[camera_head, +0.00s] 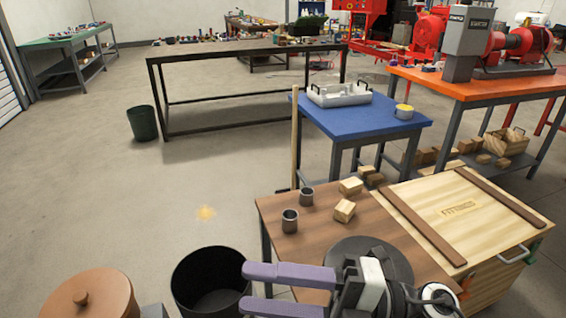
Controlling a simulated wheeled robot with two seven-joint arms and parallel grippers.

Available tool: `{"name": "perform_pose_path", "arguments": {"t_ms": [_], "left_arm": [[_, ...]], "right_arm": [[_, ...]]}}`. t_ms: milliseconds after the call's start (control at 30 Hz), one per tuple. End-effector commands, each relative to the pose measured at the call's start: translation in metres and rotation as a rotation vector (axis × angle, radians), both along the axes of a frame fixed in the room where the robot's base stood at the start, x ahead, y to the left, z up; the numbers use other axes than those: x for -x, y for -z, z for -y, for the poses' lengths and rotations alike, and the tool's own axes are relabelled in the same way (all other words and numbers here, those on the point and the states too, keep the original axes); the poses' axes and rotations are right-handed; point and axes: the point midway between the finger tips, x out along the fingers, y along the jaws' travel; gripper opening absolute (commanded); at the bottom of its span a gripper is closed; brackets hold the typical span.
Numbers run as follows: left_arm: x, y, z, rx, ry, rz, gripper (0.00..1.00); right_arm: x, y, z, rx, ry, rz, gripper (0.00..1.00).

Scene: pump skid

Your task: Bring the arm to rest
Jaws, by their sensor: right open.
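My right gripper (250,289) is at the bottom centre of the head view. Its two purple fingers point left and stand apart, with nothing between them. The fingers pass in front of the near edge of a brown wooden table (272,215), and their tips overlap the right side of a black bin (205,270) in the picture. The height of the gripper above these things is hard to tell. The black and white wrist of my right arm hides part of the table's near side. My left gripper is not in view.
Two grey metal cups (290,221) and two wooden blocks (344,211) stand on the brown table. A wooden crate (459,207) adjoins it on the right. A round brown lid (93,296) is at lower left. A blue table (366,121) stands behind.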

Motion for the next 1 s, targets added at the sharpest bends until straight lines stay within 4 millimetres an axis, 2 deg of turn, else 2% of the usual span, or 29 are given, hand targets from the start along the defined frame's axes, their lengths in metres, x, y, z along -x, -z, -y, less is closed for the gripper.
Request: {"name": "perform_pose_path", "arguments": {"t_ms": [33,67,133,167,200,267,300,367,433,500,600,700,800,1000], "left_arm": [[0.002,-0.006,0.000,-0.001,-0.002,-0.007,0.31],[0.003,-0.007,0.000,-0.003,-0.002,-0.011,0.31],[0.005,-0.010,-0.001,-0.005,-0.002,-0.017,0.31],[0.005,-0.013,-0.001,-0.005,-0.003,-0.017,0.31],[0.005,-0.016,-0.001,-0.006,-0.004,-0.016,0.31],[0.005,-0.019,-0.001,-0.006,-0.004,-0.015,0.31],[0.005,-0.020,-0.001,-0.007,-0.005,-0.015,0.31],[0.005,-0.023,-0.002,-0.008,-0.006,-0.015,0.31],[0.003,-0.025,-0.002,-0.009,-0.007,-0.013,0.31],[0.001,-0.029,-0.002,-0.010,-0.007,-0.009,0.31],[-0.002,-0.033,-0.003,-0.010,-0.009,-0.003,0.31],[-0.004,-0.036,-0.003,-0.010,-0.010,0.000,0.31],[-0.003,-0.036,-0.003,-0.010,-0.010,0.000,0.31],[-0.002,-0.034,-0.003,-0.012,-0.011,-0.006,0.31]], "right_arm": [[-0.014,-0.016,0.008,-0.149,0.117,-0.125,0.47],[-0.027,-0.020,0.017,-0.226,0.195,-0.200,0.47],[-0.055,-0.013,0.045,-0.378,0.387,-0.389,0.47],[-0.065,-0.002,0.060,-0.429,0.475,-0.478,0.47],[-0.076,0.018,0.080,-0.487,0.591,-0.602,0.47],[-0.083,0.056,0.108,-0.540,0.750,-0.776,0.47],[-0.081,0.082,0.124,-0.560,0.841,-0.885,0.47],[-0.071,0.123,0.143,-0.571,0.963,-1.043,0.47],[-0.051,0.169,0.161,-0.565,1.088,-1.219,0.47],[-0.023,0.210,0.172,-0.545,1.189,-1.381,0.47],[0.018,0.253,0.179,-0.506,1.291,-1.576,0.47],[0.051,0.280,0.181,-0.468,1.353,-1.711,0.47],[0.072,0.294,0.181,-0.444,1.380,-1.791,0.47],[0.080,0.300,0.180,-0.433,1.391,-1.822,0.47]]}}
